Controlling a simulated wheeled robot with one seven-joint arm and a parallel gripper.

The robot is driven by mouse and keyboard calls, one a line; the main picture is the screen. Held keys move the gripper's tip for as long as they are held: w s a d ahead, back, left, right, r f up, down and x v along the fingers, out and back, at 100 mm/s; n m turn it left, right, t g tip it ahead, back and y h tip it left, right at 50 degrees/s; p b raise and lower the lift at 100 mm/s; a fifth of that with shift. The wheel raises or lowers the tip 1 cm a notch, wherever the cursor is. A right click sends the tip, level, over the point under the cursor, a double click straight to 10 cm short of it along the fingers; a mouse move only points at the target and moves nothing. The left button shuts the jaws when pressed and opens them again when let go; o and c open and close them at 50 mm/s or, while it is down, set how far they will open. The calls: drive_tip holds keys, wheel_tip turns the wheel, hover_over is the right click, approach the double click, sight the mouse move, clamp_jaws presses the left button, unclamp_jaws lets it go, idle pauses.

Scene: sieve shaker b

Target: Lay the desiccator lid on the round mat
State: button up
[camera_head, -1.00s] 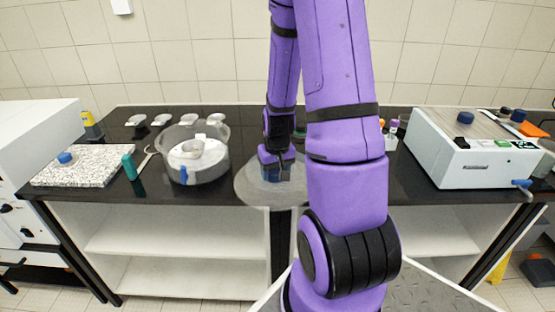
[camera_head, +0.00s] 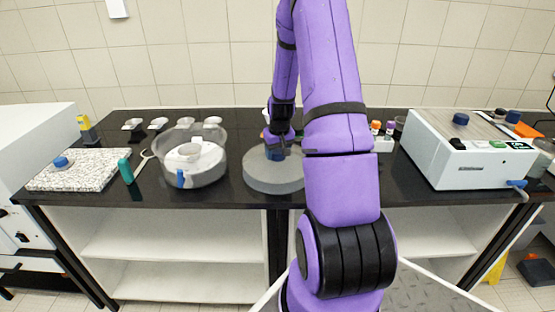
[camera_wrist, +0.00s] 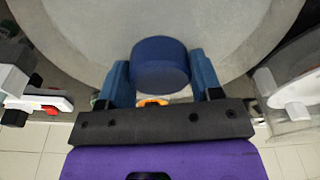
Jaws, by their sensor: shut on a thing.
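My gripper (camera_head: 277,138) is shut on the blue knob (camera_wrist: 160,63) of the desiccator lid, with one finger on each side of it in the wrist view. The lid (camera_wrist: 100,40) is a broad, see-through grey disc below the fingers. In the head view it is at the round mat (camera_head: 275,185), a thick grey disc near the counter's front edge. Whether the lid touches the mat, I cannot tell. My arm hides the mat's right edge. The open glass desiccator (camera_head: 208,172) stands to the left with a white dish inside.
A speckled slab (camera_head: 85,170) and a green bottle (camera_head: 126,171) are at the left. Several small white dishes (camera_head: 158,124) line the back. A vial rack (camera_head: 382,143) stands behind my arm, and a white shaker machine (camera_head: 465,165) at the right.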

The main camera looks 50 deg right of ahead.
sight(277, 159)
drive_tip(key=shift+f, duration=1.5)
drive_tip(key=shift+a+f, duration=0.1)
drive_tip(key=shift+f, duration=0.05)
drive_tip(key=o, duration=1.2)
